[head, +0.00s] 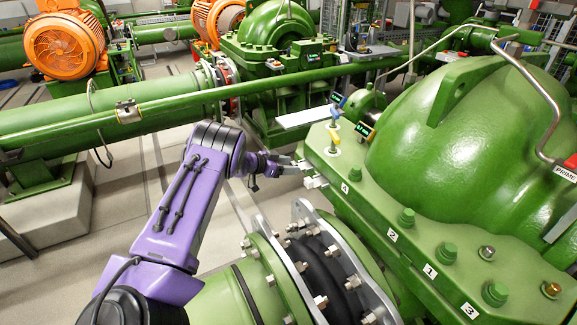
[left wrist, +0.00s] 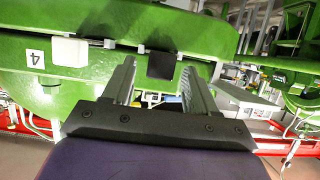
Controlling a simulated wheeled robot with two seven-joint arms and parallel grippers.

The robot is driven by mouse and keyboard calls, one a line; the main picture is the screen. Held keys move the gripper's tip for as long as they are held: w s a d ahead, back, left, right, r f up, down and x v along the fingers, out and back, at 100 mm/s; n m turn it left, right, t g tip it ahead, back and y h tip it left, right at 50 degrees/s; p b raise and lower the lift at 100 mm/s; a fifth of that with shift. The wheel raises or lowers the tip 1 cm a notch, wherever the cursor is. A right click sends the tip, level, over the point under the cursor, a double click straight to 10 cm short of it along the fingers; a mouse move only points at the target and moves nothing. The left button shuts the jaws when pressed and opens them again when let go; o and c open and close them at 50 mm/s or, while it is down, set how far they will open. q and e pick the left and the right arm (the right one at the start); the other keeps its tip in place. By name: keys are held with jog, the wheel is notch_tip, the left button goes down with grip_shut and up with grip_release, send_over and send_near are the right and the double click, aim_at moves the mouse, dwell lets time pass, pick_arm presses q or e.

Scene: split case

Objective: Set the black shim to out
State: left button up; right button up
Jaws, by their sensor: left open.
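The black shim (left wrist: 161,65) shows in the left wrist view as a dark square at the split line of the green pump case (left wrist: 205,30). My left gripper (left wrist: 157,78) is open, with one grey finger on each side of the shim in that view. I cannot tell whether the fingers touch it. I cannot make out the black shim there. My right gripper is not in view.
A white block (left wrist: 69,51) sticks out at the same split, beside the label 4 (left wrist: 35,58). Several green bolts (head: 407,217) stand on the flange. A flanged pipe joint (head: 330,265) lies below right of my left gripper. Open floor (head: 140,190) lies left of my arm.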

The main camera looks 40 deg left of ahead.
pick_arm(q)
jog(key=b+v, duration=0.1)
jog(key=v, duration=0.9)
jog(key=shift+b, duration=0.35)
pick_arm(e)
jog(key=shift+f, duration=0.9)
pick_arm(q)
jog(key=shift+s+a, duration=0.1)
